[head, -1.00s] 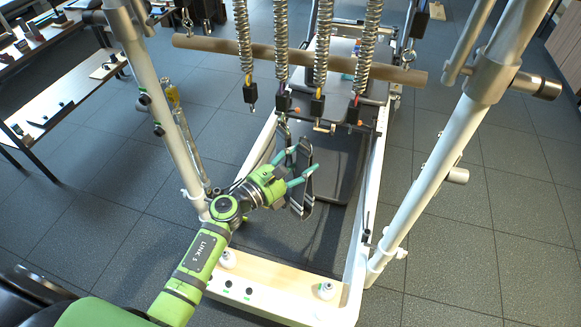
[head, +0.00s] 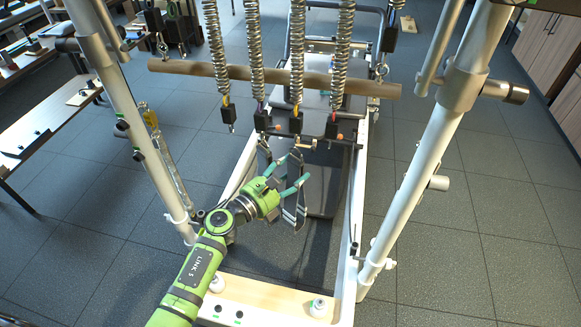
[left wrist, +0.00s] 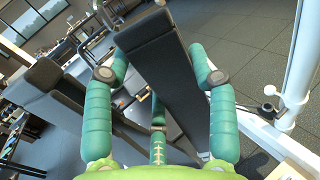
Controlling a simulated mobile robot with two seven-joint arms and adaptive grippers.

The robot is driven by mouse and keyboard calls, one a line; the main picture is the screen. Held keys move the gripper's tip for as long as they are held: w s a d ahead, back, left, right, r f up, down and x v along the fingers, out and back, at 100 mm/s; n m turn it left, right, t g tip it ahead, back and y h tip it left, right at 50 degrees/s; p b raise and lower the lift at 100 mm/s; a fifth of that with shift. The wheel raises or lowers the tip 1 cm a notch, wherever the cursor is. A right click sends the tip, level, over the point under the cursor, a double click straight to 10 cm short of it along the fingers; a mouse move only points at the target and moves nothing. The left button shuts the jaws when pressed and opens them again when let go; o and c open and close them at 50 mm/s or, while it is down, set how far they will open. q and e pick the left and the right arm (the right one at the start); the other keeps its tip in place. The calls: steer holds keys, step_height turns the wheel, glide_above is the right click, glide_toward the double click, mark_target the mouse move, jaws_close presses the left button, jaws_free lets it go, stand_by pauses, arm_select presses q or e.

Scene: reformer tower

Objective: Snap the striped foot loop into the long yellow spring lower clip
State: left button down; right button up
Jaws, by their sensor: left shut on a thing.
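The striped foot loop (head: 293,213) is a dark strap with pale stripes. It hangs from my left gripper (head: 289,172) in the head view, below the spring ends. In the left wrist view the dark strap (left wrist: 165,85) stands between the teal fingers, and my left gripper (left wrist: 160,76) is shut on it. Several long coil springs hang in front of the wooden bar. The third spring from the left (head: 297,50) has a yellow mark above its black lower clip (head: 296,124). This clip is above the gripper and apart from the loop. My right gripper is out of view.
A wooden bar (head: 170,67) crosses behind the springs. White tower posts stand left (head: 130,115) and right (head: 440,150). The other spring clips hang close beside the yellow-marked one. A pale wood platform (head: 262,298) lies in front.

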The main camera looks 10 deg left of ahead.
arm_select(q)
steer(key=shift+r, duration=0.2)
steer(key=shift+r+p, duration=0.15)
steer(key=shift+p, duration=0.15)
steer(key=shift+s, duration=0.1)
stand_by(1.1)
stand_by(0.5)
steer(key=shift+c, duration=1.9)
jaws_free()
steer(key=shift+o, duration=0.4)
